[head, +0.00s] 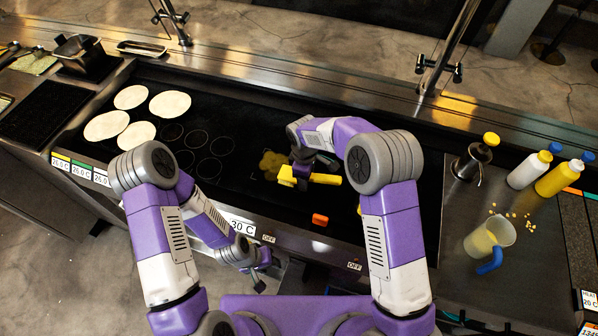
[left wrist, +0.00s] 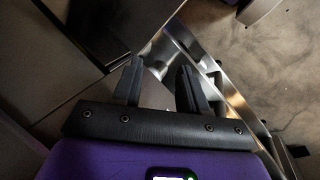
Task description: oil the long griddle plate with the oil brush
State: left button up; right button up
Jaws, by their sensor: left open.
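The long dark griddle plate (head: 232,118) runs across the head view. A yellow-brown oily patch (head: 270,163) lies on it near the middle. My right gripper (head: 302,178) is low over the plate beside this patch, shut around a yellow tool that looks like the oil brush (head: 326,179); its bristles are hard to make out and its contact with the plate is unclear. My left gripper (head: 260,276) is open and empty in front of the griddle's front edge, below the plate. Its two dark fingers also show apart in the left wrist view (left wrist: 166,85).
Several pale tortillas (head: 131,97) lie at the plate's left end, beside faint ring marks (head: 196,139). An orange piece (head: 320,220) lies near the front edge.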

aim_at(281, 173)
jog(key=shift+s+d+f, duration=0.1)
jog(key=shift+s+d, duration=0.15)
jog(key=shift+d, duration=0.1)
jog(key=shift+s+d, duration=0.5)
jog(key=shift+d, duration=0.2)
jog(key=shift+w+a, duration=0.1)
jog(key=shift+a, duration=0.05)
jog(key=shift+w+a, duration=0.25)
jog(key=shift+a, duration=0.55)
jog(key=shift+w+a, duration=0.25)
jog(key=shift+a, duration=0.5)
jog(key=shift+w+a, duration=0.25)
jog(key=shift+a, duration=0.55)
jog(key=shift+a, duration=0.1)
jog(key=shift+w+a, duration=0.25)
jog(key=shift+a, duration=0.5)
jog(key=shift+w+a, duration=0.25)
jog(key=shift+a, duration=0.5)
jog(key=shift+w+a, duration=0.25)
jog(key=shift+a, duration=0.5)
jog(key=shift+a, duration=0.1)
